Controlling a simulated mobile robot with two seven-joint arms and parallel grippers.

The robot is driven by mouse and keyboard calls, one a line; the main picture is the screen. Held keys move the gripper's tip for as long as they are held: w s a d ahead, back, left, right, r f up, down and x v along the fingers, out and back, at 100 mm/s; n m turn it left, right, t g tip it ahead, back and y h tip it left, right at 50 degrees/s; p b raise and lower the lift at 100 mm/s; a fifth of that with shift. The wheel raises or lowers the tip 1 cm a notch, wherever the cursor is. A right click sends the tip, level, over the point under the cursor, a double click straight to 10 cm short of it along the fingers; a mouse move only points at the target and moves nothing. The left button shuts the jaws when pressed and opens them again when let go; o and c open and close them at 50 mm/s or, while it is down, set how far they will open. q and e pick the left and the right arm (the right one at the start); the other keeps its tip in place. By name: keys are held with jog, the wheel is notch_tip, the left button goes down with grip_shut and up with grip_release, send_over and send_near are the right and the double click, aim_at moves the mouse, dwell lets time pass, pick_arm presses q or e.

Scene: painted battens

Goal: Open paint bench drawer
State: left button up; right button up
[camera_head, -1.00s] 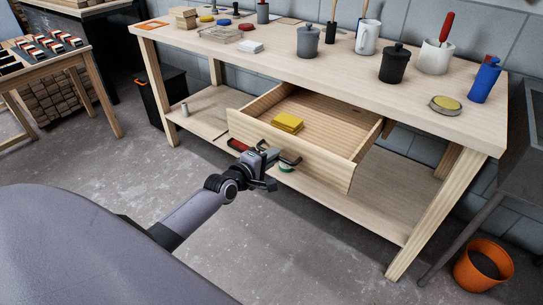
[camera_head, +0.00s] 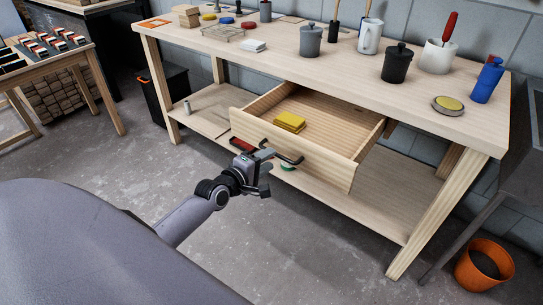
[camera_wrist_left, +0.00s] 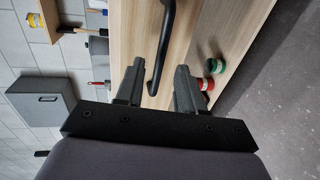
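The paint bench drawer (camera_head: 300,158) stands pulled well out from under the bench top, with a yellow stack (camera_head: 290,121) lying inside it. Its dark bar handle (camera_head: 283,151) is on the front panel and also shows in the left wrist view (camera_wrist_left: 164,45). My left gripper (camera_head: 265,171) is just in front of the handle. In the left wrist view its two fingers (camera_wrist_left: 159,82) are spread apart, with the handle seen between and beyond them, and nothing is held. My right gripper is in neither view.
The bench top (camera_head: 340,75) carries pots, a mug, brushes and tins. A lower shelf (camera_head: 385,205) runs below the drawer. An orange bucket (camera_head: 484,266) stands at the right. The floor in front is clear.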

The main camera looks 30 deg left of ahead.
pick_arm(q)
jog(key=shift+v, duration=1.9)
jog(key=s+d+f+m+g, duration=0.1)
jog(key=s+d+f+m, duration=0.2)
jog(key=s+m, duration=0.3)
jog(key=s+d+f+m+g, duration=0.2)
jog(key=s+d+f+m, duration=0.2)
jog(key=s+d+m, duration=0.2)
jog(key=s+d+f+m+g+h+p, duration=0.1)
jog(key=s+d+f+m+g, duration=0.1)
jog(key=s+d+f+m, duration=0.2)
jog(key=s+d+m, duration=0.1)
jog(key=s+m, duration=0.2)
jog(key=s, duration=0.2)
jog(key=shift+s+d+m, duration=0.2)
jog(key=shift+s+m, duration=0.05)
jog(key=shift+m, duration=0.05)
